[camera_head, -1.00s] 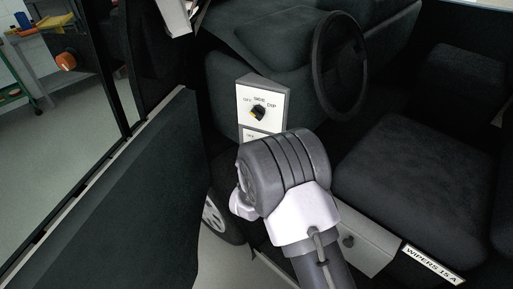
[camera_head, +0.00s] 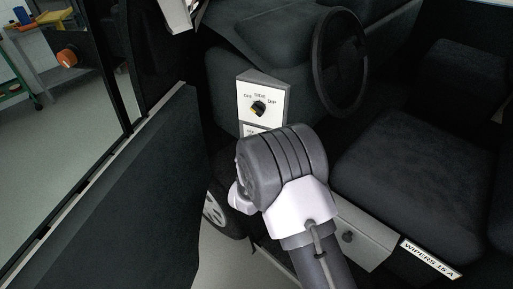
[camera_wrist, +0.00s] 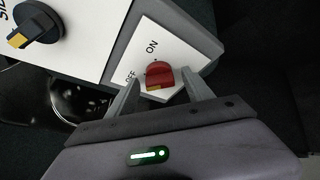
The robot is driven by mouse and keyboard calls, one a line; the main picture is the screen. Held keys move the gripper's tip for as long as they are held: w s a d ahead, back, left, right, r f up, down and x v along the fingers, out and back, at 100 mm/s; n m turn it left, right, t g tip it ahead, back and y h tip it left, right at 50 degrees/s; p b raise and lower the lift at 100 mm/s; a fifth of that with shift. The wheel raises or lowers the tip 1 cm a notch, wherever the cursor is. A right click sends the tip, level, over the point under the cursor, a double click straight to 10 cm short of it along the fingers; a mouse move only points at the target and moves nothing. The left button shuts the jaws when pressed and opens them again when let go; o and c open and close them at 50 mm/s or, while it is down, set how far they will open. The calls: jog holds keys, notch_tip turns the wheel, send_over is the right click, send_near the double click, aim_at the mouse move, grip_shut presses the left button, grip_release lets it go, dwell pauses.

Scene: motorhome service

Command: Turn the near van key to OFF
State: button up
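The red van key (camera_wrist: 159,76) sits on a small white plate (camera_wrist: 185,45) marked ON and OFF in the wrist view. A yellow mark shows on the key's lower edge; I cannot tell which label it points to. My gripper (camera_wrist: 160,80) is open, with one finger on each side of the key and a visible gap at both sides. In the head view, my arm's wrist hides the key and fingers; only the top of the lower plate (camera_head: 253,129) shows.
A black knob with a yellow mark (camera_head: 259,108), labelled OFF, SIDE and DIP, sits on the panel just above; it also shows in the wrist view (camera_wrist: 35,25). The steering wheel (camera_head: 340,62), seat (camera_head: 410,180) and open door (camera_head: 110,190) surround the arm.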

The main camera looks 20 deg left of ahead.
jog(key=p+v, duration=0.1)
jog(key=v, duration=1.6)
jog(key=shift+s+p, duration=0.2)
jog(key=shift+p, duration=0.2)
jog(key=shift+r, duration=0.1)
